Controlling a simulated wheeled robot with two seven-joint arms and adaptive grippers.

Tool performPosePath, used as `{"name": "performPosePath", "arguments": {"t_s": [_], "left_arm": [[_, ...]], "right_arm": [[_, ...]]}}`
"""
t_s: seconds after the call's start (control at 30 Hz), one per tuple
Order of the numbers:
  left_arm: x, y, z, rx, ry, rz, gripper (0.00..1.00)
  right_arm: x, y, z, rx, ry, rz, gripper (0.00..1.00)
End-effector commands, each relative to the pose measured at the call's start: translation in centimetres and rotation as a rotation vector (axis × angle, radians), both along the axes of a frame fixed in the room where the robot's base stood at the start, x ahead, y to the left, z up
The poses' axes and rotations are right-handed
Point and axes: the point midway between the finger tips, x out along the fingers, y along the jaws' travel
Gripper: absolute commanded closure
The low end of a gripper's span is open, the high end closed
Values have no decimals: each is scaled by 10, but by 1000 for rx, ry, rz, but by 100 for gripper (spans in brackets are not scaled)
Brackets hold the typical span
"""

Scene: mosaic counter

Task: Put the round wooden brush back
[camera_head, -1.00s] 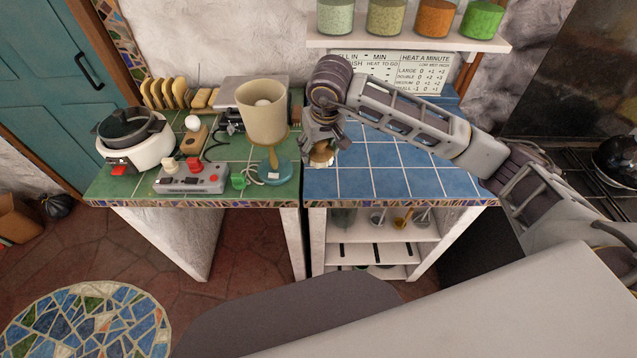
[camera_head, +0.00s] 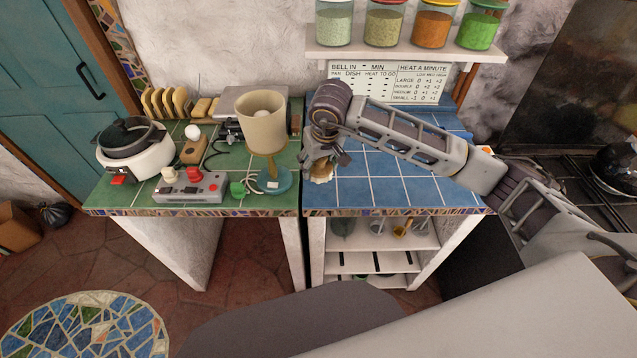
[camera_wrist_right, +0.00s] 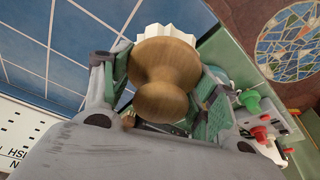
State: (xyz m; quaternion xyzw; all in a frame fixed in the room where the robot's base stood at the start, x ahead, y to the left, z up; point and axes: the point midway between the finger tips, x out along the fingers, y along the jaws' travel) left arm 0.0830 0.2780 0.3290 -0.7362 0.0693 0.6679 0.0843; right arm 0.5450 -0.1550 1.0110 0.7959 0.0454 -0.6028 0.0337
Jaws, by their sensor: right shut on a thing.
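The round wooden brush (camera_wrist_right: 165,75) has a turned wooden knob handle and pale bristles. My right gripper (camera_wrist_right: 160,88) is shut on its handle, with a finger on each side, in the right wrist view. In the head view the brush (camera_head: 321,172) shows below my right gripper (camera_head: 325,160), over the left part of the blue tiled counter (camera_head: 390,185). I cannot tell whether the bristles touch the tiles. My left gripper is not in view.
A lamp (camera_head: 262,130) stands close left of my right gripper on the green tiled counter (camera_head: 130,197). A red-buttoned control box (camera_head: 190,187) and a cooker (camera_head: 135,150) stand further left. A jar shelf (camera_head: 400,52) hangs behind. The blue counter's front right is clear.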

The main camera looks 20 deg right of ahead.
Motion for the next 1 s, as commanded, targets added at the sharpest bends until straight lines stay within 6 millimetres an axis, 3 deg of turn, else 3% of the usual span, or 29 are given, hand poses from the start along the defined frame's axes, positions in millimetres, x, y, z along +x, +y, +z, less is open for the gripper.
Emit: {"name": "performPosePath", "arguments": {"t_s": [0.3,0.57,0.83,1.0], "left_arm": [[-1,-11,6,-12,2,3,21],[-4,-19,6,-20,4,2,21],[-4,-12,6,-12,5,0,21],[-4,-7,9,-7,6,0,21]], "right_arm": [[0,0,-34,1,2,-1,60],[0,0,-39,1,0,-1,60],[0,0,-42,1,1,-1,60],[-1,0,-55,1,4,0,60]]}}
